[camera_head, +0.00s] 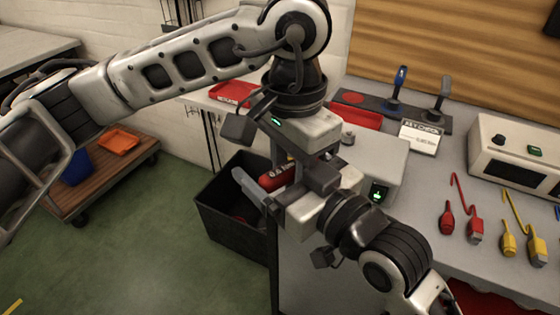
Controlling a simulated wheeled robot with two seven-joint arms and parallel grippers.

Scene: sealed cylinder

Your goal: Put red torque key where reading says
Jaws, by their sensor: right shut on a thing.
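My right gripper (279,183) reaches in from the lower right and is shut on a red object (278,176), over the black bin. The object is round and largely hidden by both grippers, so I cannot tell whether it is the torque key. My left gripper (290,160) points down just above it; its fingers are mostly hidden. A white box (375,158) carries a small green-lit display (379,193).
The black bin (220,205) stands against the bench with something red inside. A printed card (420,137) and a white device (515,155) are on the bench. Red tools (447,220) and yellow tools (510,240) lie at right. Red trays (355,117) are behind my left gripper.

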